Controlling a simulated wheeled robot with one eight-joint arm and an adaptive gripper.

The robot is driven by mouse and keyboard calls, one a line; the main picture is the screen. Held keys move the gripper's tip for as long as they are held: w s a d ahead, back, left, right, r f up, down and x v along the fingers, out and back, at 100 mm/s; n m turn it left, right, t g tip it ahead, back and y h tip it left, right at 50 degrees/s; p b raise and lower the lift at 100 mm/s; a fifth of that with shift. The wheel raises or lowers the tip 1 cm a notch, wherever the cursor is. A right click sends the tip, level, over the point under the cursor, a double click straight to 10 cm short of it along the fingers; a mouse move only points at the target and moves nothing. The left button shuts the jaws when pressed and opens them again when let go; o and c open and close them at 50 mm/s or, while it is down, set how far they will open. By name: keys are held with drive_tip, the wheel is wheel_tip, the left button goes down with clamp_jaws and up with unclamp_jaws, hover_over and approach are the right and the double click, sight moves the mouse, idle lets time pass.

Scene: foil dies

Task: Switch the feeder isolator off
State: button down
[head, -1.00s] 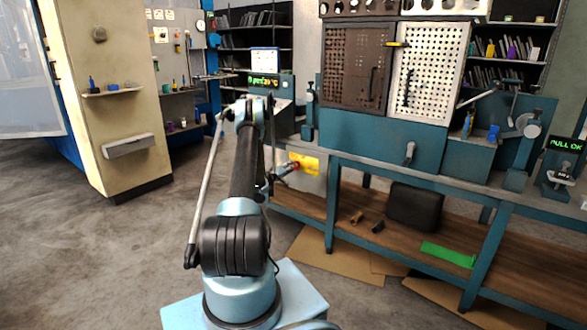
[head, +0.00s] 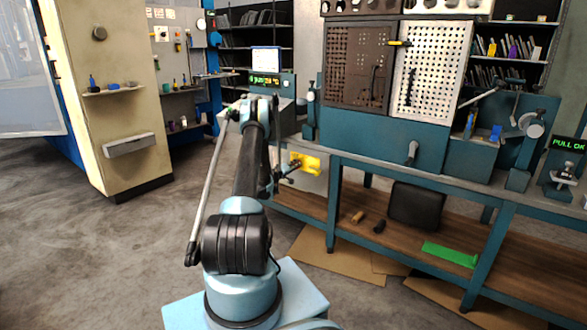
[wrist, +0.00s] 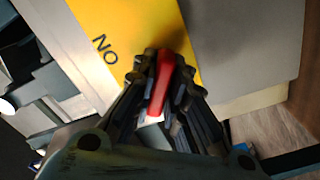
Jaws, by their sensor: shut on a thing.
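The feeder isolator shows as a yellow plate (head: 310,162) on a light panel at the left end of the bench. In the wrist view its yellow plate (wrist: 122,22) bears dark letters reading ON, turned in the picture. A red handle (wrist: 161,88) stands out from the plate. My gripper (wrist: 164,68) has its dark fingers on both sides of the red handle and is shut on it. In the head view my gripper (head: 287,172) is small and dark, right in front of the yellow plate. The red handle is hard to make out there.
The teal bench (head: 365,140) runs to the right above a wooden lower shelf (head: 345,228) holding a black case (head: 415,205) and a green piece (head: 450,255). Flat cardboard (head: 330,262) lies on the floor. A beige cabinet (head: 105,60) stands left, with open floor before it.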

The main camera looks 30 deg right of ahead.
drive_tip(key=n, duration=0.3)
drive_tip(key=shift+a+f, duration=0.1)
drive_tip(key=shift+a+f+n, duration=0.1)
drive_tip(key=shift+n, duration=1.9)
drive_tip(key=shift+w, duration=0.1)
drive_tip(key=c, duration=1.6)
unclamp_jaws()
drive_tip(key=v, duration=1.2)
